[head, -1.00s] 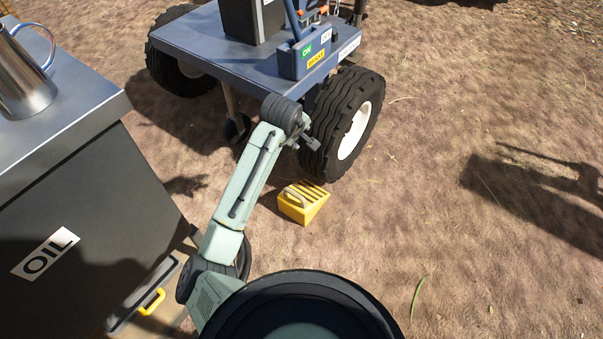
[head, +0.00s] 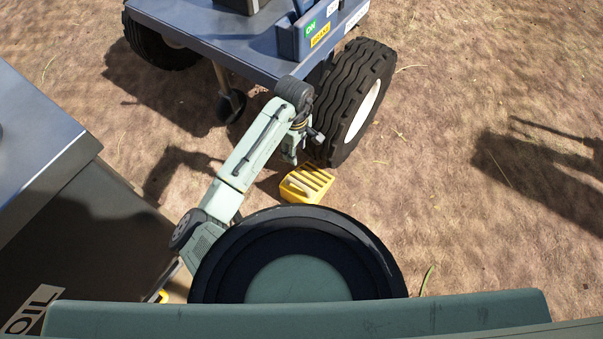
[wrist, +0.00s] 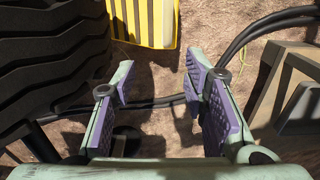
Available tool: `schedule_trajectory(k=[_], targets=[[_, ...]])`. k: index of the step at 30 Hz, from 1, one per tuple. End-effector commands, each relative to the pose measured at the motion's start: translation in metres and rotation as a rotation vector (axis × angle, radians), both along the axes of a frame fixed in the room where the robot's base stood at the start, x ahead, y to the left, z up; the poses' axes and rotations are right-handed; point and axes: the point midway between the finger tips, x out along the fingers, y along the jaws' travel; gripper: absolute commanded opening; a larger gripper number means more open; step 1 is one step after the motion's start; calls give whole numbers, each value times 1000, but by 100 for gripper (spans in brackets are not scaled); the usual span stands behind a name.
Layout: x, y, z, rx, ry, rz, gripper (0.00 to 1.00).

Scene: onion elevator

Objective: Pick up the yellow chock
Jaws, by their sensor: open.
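The yellow chock (head: 305,184) sits on the ground beside the cart's near wheel in the head view. In the wrist view the chock (wrist: 146,20) shows at the top edge, partly cut off, beyond the fingertips and a little left of centre. My gripper (wrist: 157,88) is open and empty, its purple-padded fingers apart.
The black tyre (head: 356,100) of the blue-grey cart (head: 235,38) stands close to the chock; it fills the left of the wrist view (wrist: 50,60). A dark cable (wrist: 262,28) runs along the ground. The oil cabinet (head: 85,215) is at left. Open ground lies to the right.

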Motion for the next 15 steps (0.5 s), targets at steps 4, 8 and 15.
schedule_trajectory(k=[4, 8, 15], targets=[[-2, -1, -61, -1, 5, -1, 40], [-2, -1, -84, -1, 4, -1, 40], [-2, -1, -103, 0, 5, -1, 40]])
